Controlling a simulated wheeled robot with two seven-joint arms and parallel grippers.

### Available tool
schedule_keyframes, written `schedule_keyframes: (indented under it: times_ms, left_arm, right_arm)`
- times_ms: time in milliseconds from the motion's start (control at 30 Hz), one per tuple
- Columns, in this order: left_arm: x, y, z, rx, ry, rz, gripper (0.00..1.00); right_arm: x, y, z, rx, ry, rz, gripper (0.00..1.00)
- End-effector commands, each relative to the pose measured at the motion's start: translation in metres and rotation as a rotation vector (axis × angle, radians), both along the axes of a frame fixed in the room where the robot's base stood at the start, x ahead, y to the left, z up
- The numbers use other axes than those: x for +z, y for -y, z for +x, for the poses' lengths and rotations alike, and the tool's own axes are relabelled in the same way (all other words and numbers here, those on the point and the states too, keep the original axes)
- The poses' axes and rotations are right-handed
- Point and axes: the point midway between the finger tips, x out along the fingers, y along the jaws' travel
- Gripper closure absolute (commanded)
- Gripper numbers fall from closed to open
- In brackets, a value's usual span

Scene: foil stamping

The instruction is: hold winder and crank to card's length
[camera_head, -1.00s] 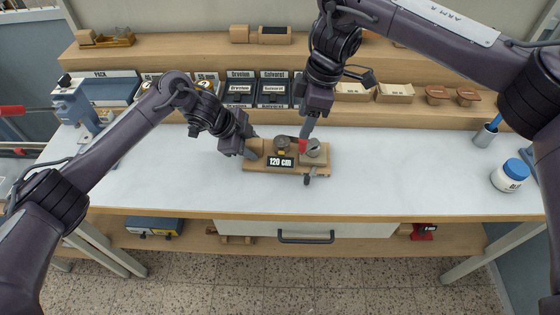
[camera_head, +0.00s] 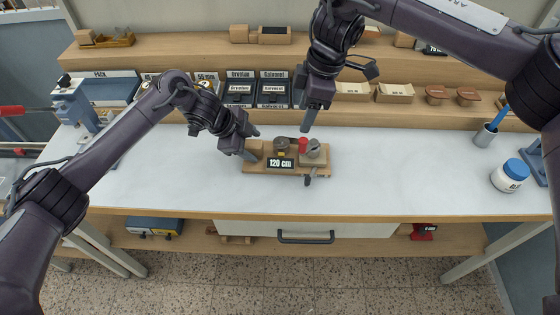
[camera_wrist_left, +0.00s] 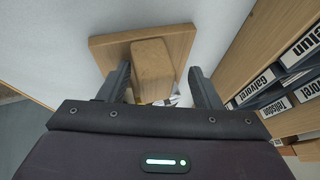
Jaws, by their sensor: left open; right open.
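The winder is a wooden board (camera_head: 248,170) on the bench, with a wooden block at its left end, a round spool (camera_head: 282,145) and a red knob (camera_head: 303,145). A card (camera_head: 281,163) at its front reads "120 cm". My left gripper (camera_head: 251,143) is at the block; in the left wrist view its open fingers stand either side of the block (camera_wrist_left: 152,70), with visible gaps beside it. My right gripper (camera_head: 307,122) is open and empty, above and behind the red knob, apart from it. Its fingers overlap in this view.
Labelled bins (camera_head: 272,90) line the shelf behind the winder. A white jar with a blue lid (camera_head: 510,176) and a cup (camera_head: 486,135) stand at the right. The white bench top (camera_head: 400,180) is clear between them and the winder.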

Motion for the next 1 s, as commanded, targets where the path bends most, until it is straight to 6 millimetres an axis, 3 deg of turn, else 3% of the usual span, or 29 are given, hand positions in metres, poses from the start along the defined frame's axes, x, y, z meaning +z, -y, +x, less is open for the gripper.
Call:
schedule_keyframes:
  times_ms: [33,167,600,1000]
  left_arm:
    - [-0.008,-0.003,-0.007,-0.006,-0.019,0.013,0.34]
    - [0.005,-0.01,-0.009,-0.006,-0.015,0.012,0.34]
    - [0.087,-0.047,-0.026,0.0,0.002,0.003,0.34]
    - [0.106,-0.054,-0.03,0.0,0.001,0.001,0.34]
  right_arm:
    - [-0.001,0.0,0.0,0.0,0.0,0.0,0.45]
    - [-0.001,0.0,0.0,0.0,0.0,0.0,0.45]
    - [0.0,0.0,0.0,0.0,0.0,0.0,0.45]
    - [0.002,0.0,0.0,0.0,0.0,0.0,0.45]
